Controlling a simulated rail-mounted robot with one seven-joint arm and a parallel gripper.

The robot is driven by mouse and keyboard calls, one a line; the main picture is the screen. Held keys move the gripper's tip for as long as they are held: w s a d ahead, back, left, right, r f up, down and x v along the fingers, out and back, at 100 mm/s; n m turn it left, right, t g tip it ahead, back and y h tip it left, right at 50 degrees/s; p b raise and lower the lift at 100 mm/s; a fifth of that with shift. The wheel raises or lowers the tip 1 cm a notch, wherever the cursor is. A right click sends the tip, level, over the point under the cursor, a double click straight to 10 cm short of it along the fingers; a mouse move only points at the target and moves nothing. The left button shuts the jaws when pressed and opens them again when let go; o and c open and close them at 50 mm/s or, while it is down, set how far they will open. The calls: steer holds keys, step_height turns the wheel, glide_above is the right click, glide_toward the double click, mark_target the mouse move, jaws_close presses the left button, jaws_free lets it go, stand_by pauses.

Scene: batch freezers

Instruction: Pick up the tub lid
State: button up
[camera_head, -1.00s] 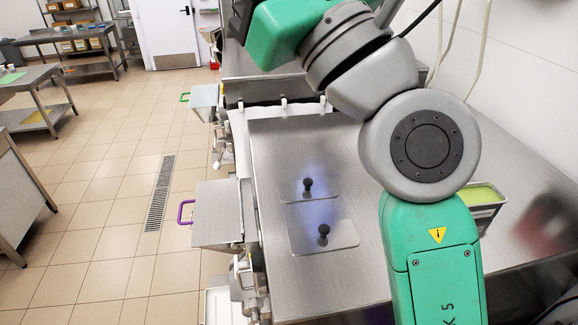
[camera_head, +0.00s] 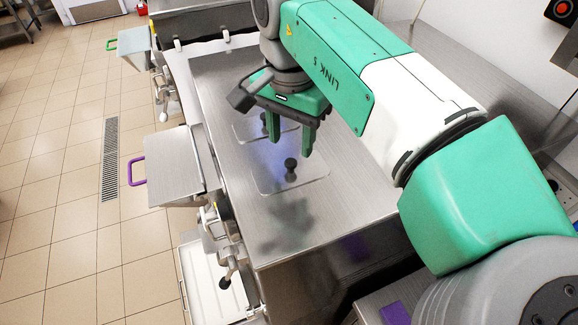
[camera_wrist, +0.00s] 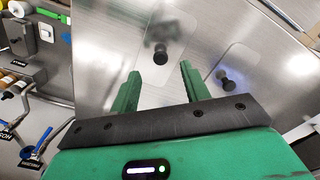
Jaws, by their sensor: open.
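Two flat, see-through lids with black knobs lie on the steel top; which one is the tub lid I cannot tell. In the head view, the nearer lid (camera_head: 297,186) has its knob (camera_head: 290,169) just below my gripper (camera_head: 290,146). The farther lid (camera_head: 246,131) is partly hidden behind my fingers. My gripper is open and empty, its fingers pointing down above the lids. In the wrist view, one lid's knob (camera_wrist: 160,54) shows between and beyond the fingertips. The other lid's knob (camera_wrist: 224,80) shows to the right of the fingers.
The brushed steel top (camera_head: 330,215) is bare around the lids. A grey hopper with a purple handle (camera_head: 136,172) sticks out at the left side, with valves below it. A white tray (camera_head: 205,285) sits low at the front. Tiled floor lies open at left.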

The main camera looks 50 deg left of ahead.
mark_target(291, 162)
step_height(291, 162, down, 5)
steer(key=shift+f+p, duration=0.1)
steer(key=shift+p, duration=0.55)
jaws_close()
